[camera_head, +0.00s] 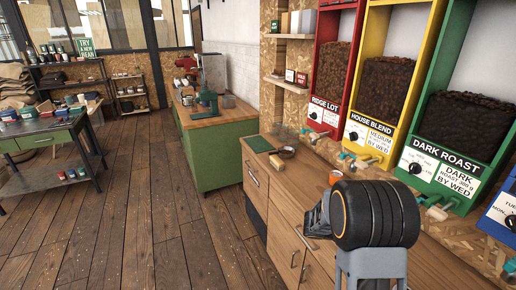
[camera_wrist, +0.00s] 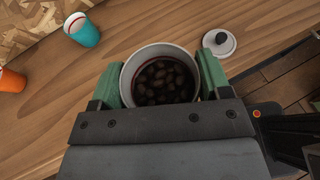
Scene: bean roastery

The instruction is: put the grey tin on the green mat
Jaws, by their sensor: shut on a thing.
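The grey tin (camera_wrist: 160,51) is round, open at the top and holds dark beans. In the wrist view it sits between the green fingers of my gripper (camera_wrist: 159,80), which is shut on it. I cannot tell if its base touches the counter. In the head view my own arm hides the tin and fingers. A flat green mat (camera_head: 258,143) lies on the far end of the wooden counter, well beyond my arm.
A grey lid with a dark knob (camera_wrist: 219,42) lies on the counter by the tin. Glass jars (camera_head: 283,133) and a small bowl (camera_head: 286,152) are close to the mat. Bean dispensers (camera_head: 467,123) line the right wall.

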